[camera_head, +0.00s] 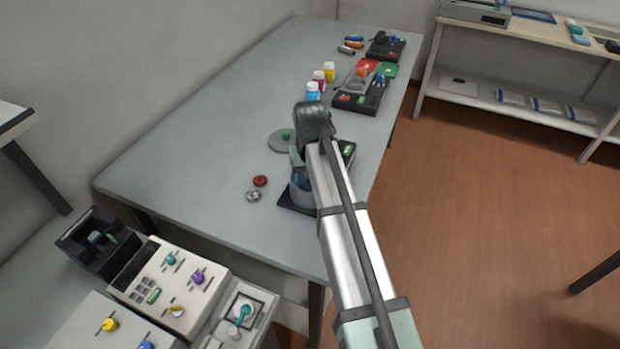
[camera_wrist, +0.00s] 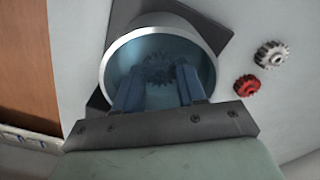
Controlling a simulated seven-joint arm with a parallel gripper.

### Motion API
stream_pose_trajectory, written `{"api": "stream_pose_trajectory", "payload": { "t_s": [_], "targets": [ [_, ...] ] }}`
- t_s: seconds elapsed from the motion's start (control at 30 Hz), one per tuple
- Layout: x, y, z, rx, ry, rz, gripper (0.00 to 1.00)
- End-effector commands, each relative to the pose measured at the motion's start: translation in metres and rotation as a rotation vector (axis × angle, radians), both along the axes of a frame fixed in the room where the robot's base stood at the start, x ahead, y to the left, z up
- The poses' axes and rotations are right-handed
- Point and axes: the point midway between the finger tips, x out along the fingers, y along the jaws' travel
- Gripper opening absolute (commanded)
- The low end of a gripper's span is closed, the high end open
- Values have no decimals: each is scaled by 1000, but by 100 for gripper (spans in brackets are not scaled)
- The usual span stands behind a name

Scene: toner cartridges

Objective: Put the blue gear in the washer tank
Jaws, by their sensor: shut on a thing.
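The washer tank (camera_wrist: 108,58) is a round vessel with a light rim and bluish inside. In the head view, the tank (camera_head: 302,196) stands on a dark base near the table's front right edge, partly hidden by my arm. My gripper (camera_wrist: 158,82) points down into the tank, its two blue fingers inside the rim. It is shut on the blue gear (camera_wrist: 158,66), a dark toothed disc seen through the blue tint between the fingertips. In the head view, my gripper (camera_head: 298,168) is over the tank and the gear is hidden.
A red gear (camera_wrist: 247,85) and a silver gear (camera_wrist: 271,54) lie on the table beside the tank. A grey disc (camera_head: 281,142) with a green piece lies behind it. Several bottles (camera_head: 313,91) and a parts tray (camera_head: 374,98) stand farther back. The table's left side is clear.

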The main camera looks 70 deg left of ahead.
Motion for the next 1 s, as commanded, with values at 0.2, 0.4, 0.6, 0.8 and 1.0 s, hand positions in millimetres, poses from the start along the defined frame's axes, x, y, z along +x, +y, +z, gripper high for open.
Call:
{"api": "stream_pose_trajectory", "payload": {
  "t_s": [0.2, 0.4, 0.6, 0.8, 1.0],
  "targets": [
    [0, 0, 0, 0, 0, 0, 12],
    [0, 0, 0, 0, 0, 0, 51],
    [0, 0, 0, 0, 0, 0, 70],
    [0, 0, 0, 0, 0, 0, 70],
    [0, 0, 8, 1, 0, 0, 70]
  ]
}}
